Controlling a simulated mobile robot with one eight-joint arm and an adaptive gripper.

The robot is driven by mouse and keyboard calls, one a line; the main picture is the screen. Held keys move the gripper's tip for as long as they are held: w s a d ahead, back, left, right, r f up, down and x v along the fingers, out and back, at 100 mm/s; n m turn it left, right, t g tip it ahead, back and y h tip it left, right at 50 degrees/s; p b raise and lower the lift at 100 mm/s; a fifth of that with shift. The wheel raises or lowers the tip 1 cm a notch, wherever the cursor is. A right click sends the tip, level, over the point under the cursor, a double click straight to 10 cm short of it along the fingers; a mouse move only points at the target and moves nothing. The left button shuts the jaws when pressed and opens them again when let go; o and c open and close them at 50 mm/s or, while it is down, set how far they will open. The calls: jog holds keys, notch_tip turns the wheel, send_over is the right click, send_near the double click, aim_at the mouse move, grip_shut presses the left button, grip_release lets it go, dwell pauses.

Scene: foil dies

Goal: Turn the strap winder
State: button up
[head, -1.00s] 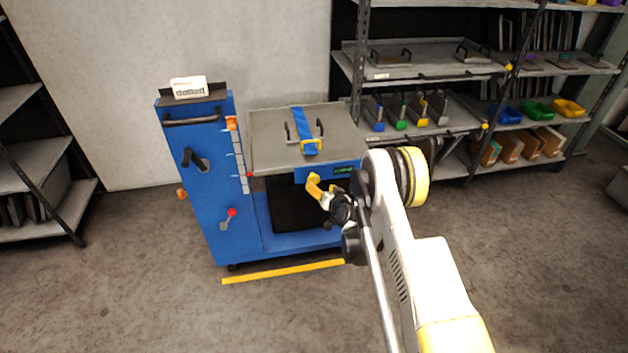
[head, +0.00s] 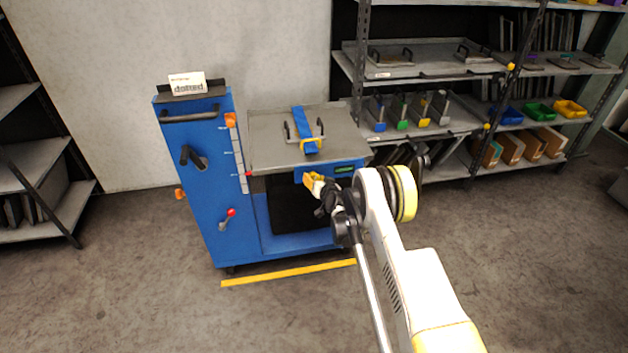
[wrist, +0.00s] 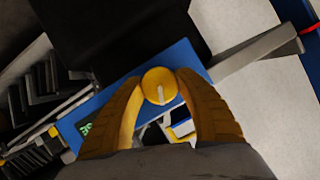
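The strap winder is a round yellow knob (wrist: 158,88) with a pale line on its face, on the blue front edge of the machine's grey table (head: 270,150). My gripper (wrist: 161,78) has its two yellow-brown fingers on either side of the knob in the wrist view, with both tips against its rim. In the head view my gripper (head: 312,181) is at the table's front edge, and its fingers mostly hide the knob. A blue strap (head: 304,128) with a yellow buckle runs over a handled plate on the table.
The blue cabinet (head: 215,185) with levers stands left of the table, with a sign reading "dotted" (head: 188,84) on top. A small green display (head: 344,169) is right of the knob. Shelves (head: 425,125) stand behind on the right. A yellow floor line (head: 290,272) runs in front.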

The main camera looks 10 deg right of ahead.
jog(key=shift+n+h, duration=1)
jog(key=shift+n, duration=0.5)
jog(key=o, duration=1.2)
jog(key=shift+f, duration=0.1)
jog(key=v, duration=1.2)
jog(key=shift+w+r, duration=0.1)
jog(key=shift+r, duration=0.1)
